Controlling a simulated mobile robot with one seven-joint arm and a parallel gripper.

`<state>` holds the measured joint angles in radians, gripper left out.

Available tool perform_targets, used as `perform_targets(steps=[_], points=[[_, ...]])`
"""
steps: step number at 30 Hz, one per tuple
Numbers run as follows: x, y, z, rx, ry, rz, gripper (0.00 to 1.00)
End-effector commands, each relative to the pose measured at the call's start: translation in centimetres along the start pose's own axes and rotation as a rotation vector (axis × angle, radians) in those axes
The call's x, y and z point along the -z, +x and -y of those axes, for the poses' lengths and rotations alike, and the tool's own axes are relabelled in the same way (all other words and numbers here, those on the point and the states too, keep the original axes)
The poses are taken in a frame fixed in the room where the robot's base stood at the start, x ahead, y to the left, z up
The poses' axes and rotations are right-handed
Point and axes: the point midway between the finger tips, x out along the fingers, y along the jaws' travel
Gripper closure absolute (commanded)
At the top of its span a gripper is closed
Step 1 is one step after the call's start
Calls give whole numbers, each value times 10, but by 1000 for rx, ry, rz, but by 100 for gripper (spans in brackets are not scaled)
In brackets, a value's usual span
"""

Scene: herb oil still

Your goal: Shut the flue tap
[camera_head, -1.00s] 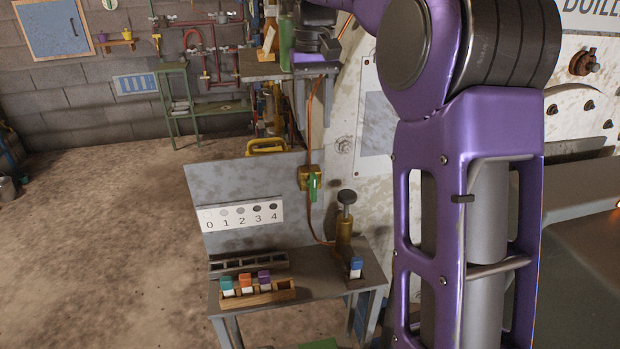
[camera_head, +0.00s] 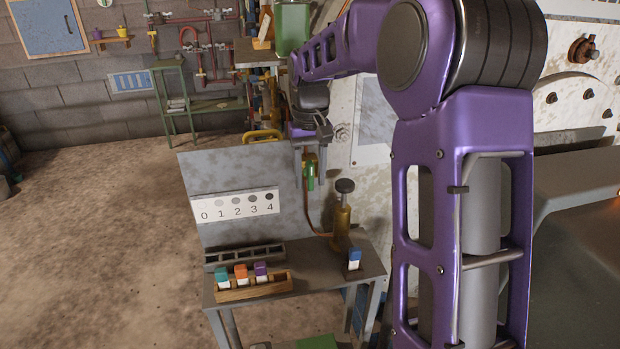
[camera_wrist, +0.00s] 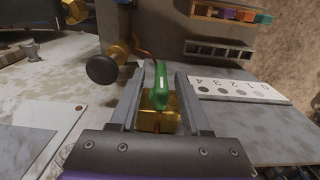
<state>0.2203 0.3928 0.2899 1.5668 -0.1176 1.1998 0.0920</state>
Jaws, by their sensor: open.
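The flue tap is a brass body with a green lever handle (camera_head: 310,176), on the upright panel's right edge in the head view. The wrist view shows its green lever (camera_wrist: 161,84) and brass body (camera_wrist: 158,121) from close by. My gripper (camera_head: 309,182) is open, pointing down over the tap. In the wrist view my gripper (camera_wrist: 160,74) has one finger on each side of the green lever, with a gap visible on both sides. The lever lies lengthwise between the fingers there. Contact is not visible.
A brass hand pump (camera_head: 342,218) with a dark knob stands close right of the tap. A 0-4 shade scale (camera_head: 236,207) is on the panel. Below, a bench (camera_head: 310,270) bears a wooden rack (camera_head: 262,290) of coloured-capped vials and a blue-capped vial (camera_head: 354,259).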

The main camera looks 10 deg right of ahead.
Motion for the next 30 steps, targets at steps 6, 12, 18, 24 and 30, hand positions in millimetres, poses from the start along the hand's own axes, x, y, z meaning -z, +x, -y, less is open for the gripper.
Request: perform_targets(steps=[6,12,18,24,30], points=[[0,4,0,0,0,-1,53],[0,4,0,0,0,-1,67],[0,4,0,0,0,-1,100],[0,3,0,0,-1,-1,100],[0,3,2,-26,-3,-1,100]])
